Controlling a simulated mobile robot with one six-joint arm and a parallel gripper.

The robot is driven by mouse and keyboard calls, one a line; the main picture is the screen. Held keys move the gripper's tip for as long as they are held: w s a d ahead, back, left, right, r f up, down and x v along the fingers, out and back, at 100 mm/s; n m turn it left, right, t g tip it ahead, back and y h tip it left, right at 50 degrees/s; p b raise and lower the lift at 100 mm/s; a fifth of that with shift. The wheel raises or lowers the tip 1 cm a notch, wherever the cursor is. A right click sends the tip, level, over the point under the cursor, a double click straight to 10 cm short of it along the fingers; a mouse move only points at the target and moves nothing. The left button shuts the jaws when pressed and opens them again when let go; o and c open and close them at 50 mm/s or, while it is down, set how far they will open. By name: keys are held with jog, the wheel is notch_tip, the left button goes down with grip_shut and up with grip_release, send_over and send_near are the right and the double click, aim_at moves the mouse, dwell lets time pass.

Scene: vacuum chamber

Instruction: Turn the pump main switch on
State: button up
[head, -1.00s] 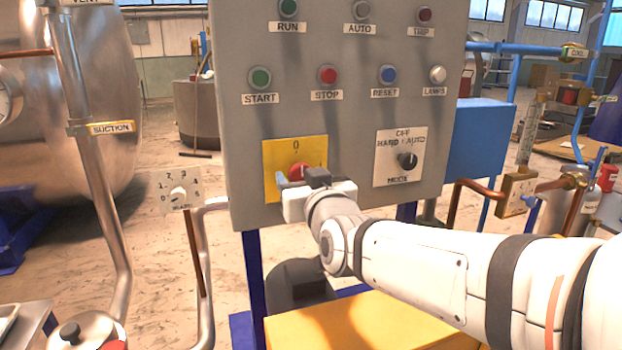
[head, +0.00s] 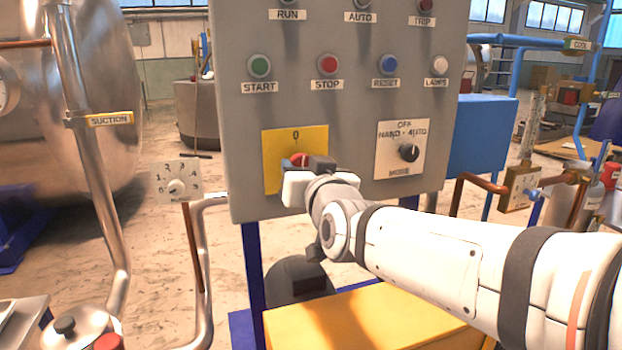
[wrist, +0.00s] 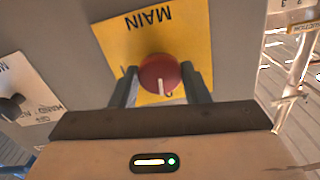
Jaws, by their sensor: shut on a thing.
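The pump main switch is a red round knob (head: 299,159) on a yellow plate (head: 283,180) at the lower left of the grey panel. A "0" is printed above it. In the wrist view the knob (wrist: 158,74) has a white mark pointing to the picture's bottom, away from the upside-down word MAIN. In the head view this is the side of the "0". My gripper (wrist: 160,84) has one finger on each side of the knob and is shut on it. In the head view my gripper hides the plate's lower right part.
The black MODE selector (head: 409,152) on its white plate is just right of my gripper. Buttons and lamps, including START (head: 259,65) and STOP (head: 327,65), sit above. A pipe with a small dial plate (head: 178,182) stands left. A yellow box (head: 370,322) lies below my arm.

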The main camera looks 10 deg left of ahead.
jog(key=shift+f+m+b, duration=0.15)
jog(key=shift+m+b, duration=2.2)
jog(key=shift+m, duration=1.6)
jog(key=shift+f+m+b, duration=0.1)
jog(key=shift+m+b, duration=2.2)
jog(key=shift+m, duration=1.65)
jog(key=o, duration=1)
jog(key=shift+r, duration=0.2)
jog(key=shift+c, duration=0.2)
jog(key=shift+s, duration=0.15)
jog(key=p+v, duration=0.2)
jog(key=v, duration=0.5)
jog(key=shift+s+d, duration=0.25)
